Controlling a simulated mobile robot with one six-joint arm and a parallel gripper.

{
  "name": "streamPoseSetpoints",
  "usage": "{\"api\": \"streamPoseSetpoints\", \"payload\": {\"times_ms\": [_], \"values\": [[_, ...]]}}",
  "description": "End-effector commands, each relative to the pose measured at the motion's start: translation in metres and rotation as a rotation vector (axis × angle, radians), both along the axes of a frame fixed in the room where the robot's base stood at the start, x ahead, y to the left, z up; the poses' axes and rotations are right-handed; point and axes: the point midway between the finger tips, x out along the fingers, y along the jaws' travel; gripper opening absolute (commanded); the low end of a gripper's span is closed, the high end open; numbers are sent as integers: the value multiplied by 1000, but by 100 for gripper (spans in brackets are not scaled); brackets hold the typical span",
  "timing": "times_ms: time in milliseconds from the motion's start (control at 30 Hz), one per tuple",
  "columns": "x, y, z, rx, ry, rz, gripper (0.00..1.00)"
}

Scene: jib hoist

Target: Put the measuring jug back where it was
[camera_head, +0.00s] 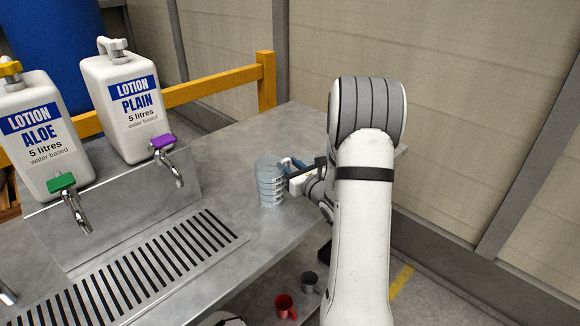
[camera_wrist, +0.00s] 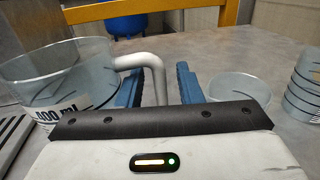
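The measuring jug (camera_head: 269,184) is clear with dark marks and appears to stand upright on the steel bench, right of the drip grille. In the wrist view the jug (camera_wrist: 58,75) is close at the left, with a "400 ml" label. Its pale handle (camera_wrist: 157,75) reaches between my two blue fingertips. My gripper (camera_wrist: 160,85) is open around the handle, with a visible gap on each side. In the head view my gripper (camera_head: 291,168) is just right of the jug and partly hidden by my arm. The jug's lower part is hidden in the wrist view.
In the wrist view a clear cup (camera_wrist: 240,88) and a clear ringed stack (camera_wrist: 302,85) stand to the right. Two lotion containers (camera_head: 130,105) with taps stand left, by the slotted grille (camera_head: 135,275). A yellow rail (camera_head: 215,85) runs behind. A red mug (camera_head: 285,307) is below the bench.

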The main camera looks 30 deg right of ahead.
Motion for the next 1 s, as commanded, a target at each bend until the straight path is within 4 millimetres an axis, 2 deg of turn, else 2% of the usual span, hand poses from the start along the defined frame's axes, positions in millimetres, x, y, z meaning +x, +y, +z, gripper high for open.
{"api": "streamPoseSetpoints", "payload": {"times_ms": [67,167,400,600,767,867,967,1000], "values": [[0,0,5,0,0,0,33],[-14,-3,2,0,1,-2,33],[-66,-11,2,1,1,-3,33],[-101,-17,2,0,0,-3,33],[-115,-17,3,-3,0,4,33],[-117,1,8,-31,4,68,33],[-118,47,20,-117,15,235,33],[-121,73,25,-170,20,330,33]]}}
